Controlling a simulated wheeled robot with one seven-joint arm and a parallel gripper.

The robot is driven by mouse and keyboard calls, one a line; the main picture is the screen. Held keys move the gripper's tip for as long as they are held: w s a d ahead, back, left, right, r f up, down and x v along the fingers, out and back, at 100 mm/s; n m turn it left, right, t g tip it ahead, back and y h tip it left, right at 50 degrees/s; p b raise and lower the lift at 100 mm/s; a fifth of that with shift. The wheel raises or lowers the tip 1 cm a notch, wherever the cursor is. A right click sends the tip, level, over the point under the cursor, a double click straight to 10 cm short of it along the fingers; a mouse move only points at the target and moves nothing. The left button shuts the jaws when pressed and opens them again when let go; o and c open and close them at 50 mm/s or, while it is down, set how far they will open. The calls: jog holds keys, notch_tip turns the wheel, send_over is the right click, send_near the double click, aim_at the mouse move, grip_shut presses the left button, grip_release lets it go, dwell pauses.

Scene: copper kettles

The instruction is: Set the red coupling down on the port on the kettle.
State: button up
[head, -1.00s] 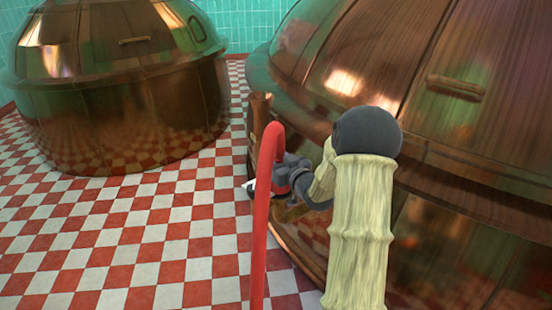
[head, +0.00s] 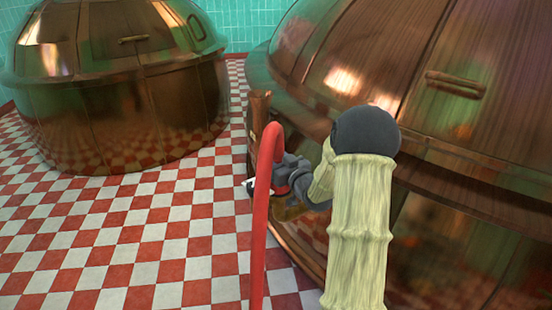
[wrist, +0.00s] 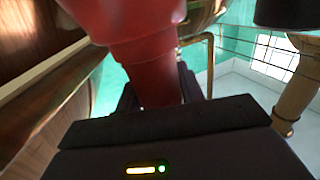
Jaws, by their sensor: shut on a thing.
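The red coupling (wrist: 145,60) fills the upper middle of the wrist view. My gripper (wrist: 160,90) is shut on it, with dark fingers on either side. In the head view my gripper (head: 272,188) is beside the near wall of the right copper kettle (head: 330,75), partly behind the red hose (head: 268,215). The hose arches up and bends over near it; little of the coupling can be made out there. A short upright copper stub (head: 260,108) stands at the kettle's left edge, above and beyond my gripper. I cannot tell whether it is the port, or whether the coupling touches anything.
A second copper kettle (head: 115,95) stands at the back left. The red and white checkered floor (head: 130,235) is clear between the kettles and in front. In the wrist view a thin copper pipe (wrist: 209,55) and a thicker tan post (wrist: 298,95) show at the right.

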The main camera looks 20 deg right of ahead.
jog(key=shift+f, duration=0.1)
jog(key=o, duration=1)
jog(key=shift+f, duration=0.1)
jog(key=shift+s, duration=0.1)
jog(key=s+p, duration=0.1)
jog(key=s, duration=0.4)
jog(key=s+d+p, duration=0.1)
jog(key=s, duration=0.5)
jog(key=s+d+p, duration=0.1)
jog(key=s, duration=0.5)
